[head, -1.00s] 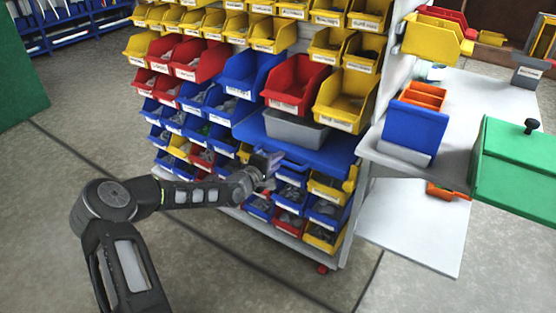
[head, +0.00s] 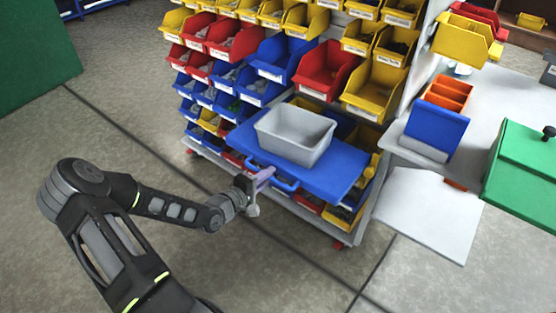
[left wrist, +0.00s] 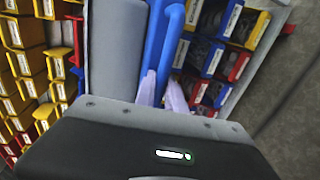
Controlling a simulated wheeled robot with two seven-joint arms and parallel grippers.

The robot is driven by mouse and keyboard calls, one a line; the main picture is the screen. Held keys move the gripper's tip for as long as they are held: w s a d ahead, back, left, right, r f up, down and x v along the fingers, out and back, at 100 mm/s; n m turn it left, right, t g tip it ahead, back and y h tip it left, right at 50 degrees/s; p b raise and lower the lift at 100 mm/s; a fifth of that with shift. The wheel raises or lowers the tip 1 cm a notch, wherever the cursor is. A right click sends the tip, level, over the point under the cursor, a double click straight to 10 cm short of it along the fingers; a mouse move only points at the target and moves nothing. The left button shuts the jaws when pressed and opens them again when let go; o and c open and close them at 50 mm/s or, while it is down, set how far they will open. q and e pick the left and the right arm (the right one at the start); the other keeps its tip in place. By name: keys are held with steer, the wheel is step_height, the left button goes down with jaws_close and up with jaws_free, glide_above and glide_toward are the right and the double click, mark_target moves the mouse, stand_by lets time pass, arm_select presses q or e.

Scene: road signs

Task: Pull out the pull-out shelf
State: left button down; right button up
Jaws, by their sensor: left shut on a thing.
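The pull-out shelf is a flat blue board (head: 335,178) that sticks out from the front of the bin rack in the head view. A grey bin (head: 296,134) sits upright on it. My left gripper (head: 266,177) is at the shelf's front edge, shut on its blue handle (head: 287,185). In the left wrist view the gripper's pale fingertips (left wrist: 161,91) lie on either side of the blue handle (left wrist: 171,40), and the grey bin (left wrist: 116,45) shows beside it. My right gripper is in neither view.
The rack holds rows of yellow, red and blue bins (head: 371,90) above and below the shelf. A white table (head: 437,205) with a blue bin (head: 436,127) and a green box (head: 520,165) stands at the right. The floor in front is clear.

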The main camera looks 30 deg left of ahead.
arm_select(q)
steer(key=shift+s, duration=0.7)
steer(key=c, duration=1.4)
jaws_free()
steer(key=p+v, duration=0.1)
steer(key=v, duration=0.6)
steer(key=shift+s+p, duration=0.35)
steer(key=shift+s, duration=0.05)
steer(key=shift+a, duration=0.1)
